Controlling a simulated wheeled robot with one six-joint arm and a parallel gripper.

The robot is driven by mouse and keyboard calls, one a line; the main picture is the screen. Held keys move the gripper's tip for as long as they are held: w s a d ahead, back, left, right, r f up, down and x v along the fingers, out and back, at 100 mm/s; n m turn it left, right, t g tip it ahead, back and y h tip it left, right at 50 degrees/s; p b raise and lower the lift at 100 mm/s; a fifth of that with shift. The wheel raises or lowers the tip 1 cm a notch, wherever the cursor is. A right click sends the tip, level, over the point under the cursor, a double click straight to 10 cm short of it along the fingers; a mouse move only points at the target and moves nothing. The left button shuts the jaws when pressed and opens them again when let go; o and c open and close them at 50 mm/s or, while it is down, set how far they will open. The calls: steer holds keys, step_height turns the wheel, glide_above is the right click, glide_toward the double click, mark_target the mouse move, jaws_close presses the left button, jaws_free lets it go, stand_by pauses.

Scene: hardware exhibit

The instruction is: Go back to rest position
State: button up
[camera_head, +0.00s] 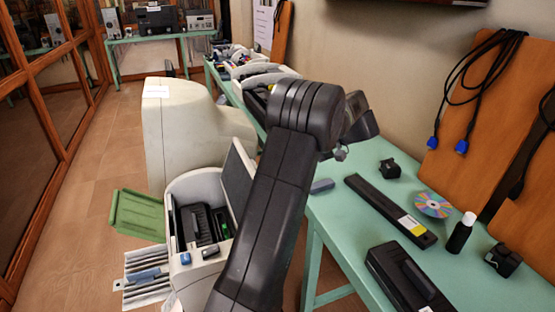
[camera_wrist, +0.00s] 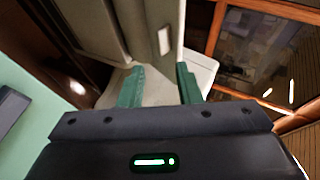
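My gripper (camera_wrist: 160,84) shows in the wrist view with its two green fingers apart and nothing seen between them. Pale grey and white surfaces lie beyond the fingertips; I cannot tell how far off they are. In the head view my black arm rises through the middle and bends at the top. The gripper's fingers are hidden there behind the arm.
A green table (camera_head: 328,215) on the right bears a long black bar (camera_head: 390,208), a disc (camera_head: 432,204), a small bottle (camera_head: 461,233) and black devices. An open white bin (camera_head: 196,186) and a beige monitor (camera_head: 185,130) stand left of my arm. Floor (camera_head: 110,165) at left is clear.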

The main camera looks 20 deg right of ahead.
steer(key=shift+s+d+r, duration=0.3)
steer(key=shift+d+r, duration=0.1)
steer(key=shift+d, duration=0.15)
steer(key=x, duration=1.1)
steer(key=shift+a+f, duration=0.25)
steer(key=shift+f, duration=0.1)
steer(key=shift+w, duration=0.1)
